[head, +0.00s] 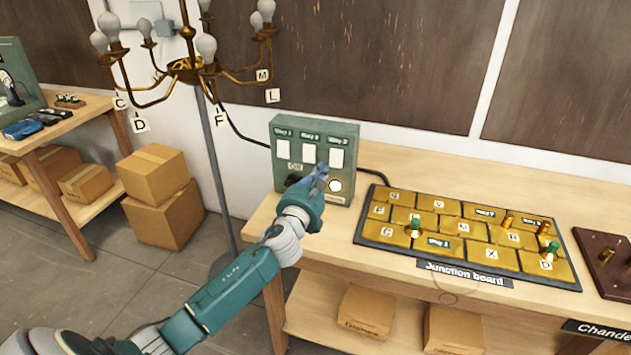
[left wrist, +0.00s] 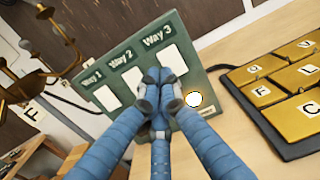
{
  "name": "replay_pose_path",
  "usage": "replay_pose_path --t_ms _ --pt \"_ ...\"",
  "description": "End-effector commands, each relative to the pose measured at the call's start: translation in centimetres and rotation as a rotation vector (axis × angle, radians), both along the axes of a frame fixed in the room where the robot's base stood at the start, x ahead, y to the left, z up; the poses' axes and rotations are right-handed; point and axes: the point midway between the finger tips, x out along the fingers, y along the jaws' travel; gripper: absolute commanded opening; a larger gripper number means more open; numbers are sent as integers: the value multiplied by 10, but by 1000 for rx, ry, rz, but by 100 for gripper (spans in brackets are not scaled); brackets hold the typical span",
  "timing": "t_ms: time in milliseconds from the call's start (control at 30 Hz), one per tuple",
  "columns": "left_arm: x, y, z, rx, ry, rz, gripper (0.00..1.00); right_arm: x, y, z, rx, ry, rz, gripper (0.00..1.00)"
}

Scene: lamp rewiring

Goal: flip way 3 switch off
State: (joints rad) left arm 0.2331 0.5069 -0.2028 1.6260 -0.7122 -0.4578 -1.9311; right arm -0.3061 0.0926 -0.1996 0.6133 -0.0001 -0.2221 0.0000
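The green switch box (head: 314,132) stands upright on the bench with white rockers under labels Way 1, Way 2 and Way 3. The Way 3 rocker (head: 336,159) is the rightmost, and it also shows in the left wrist view (left wrist: 174,58). My left gripper (head: 321,174) is in front of the box, below and between the Way 2 and Way 3 rockers. In the left wrist view its blue fingers (left wrist: 160,78) are together at the tips and overlap the lower Way 3 rocker. I cannot tell whether they touch it. My right gripper is out of view.
A round lit lamp (head: 335,185) sits at the box's lower right. The junction board (head: 463,274) with brass tiles lies to the right on the bench. The chandelier (head: 186,66) hangs on a stand at the left. Cardboard boxes (head: 152,174) stand on the floor.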

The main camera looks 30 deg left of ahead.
Motion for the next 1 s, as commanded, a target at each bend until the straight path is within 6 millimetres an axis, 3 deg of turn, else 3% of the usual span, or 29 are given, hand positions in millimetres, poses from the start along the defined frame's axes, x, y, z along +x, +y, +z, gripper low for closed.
replay_pose_path --t_ms 133,300,567,1000 --pt "-25 -7 2 2 0 -4 0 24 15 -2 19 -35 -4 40" --pt "-43 -10 5 1 0 -2 0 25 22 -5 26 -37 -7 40" --pt "-47 -11 6 -1 0 0 0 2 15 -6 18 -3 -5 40" --pt "-50 -13 1 -40 3 3 0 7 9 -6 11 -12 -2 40"
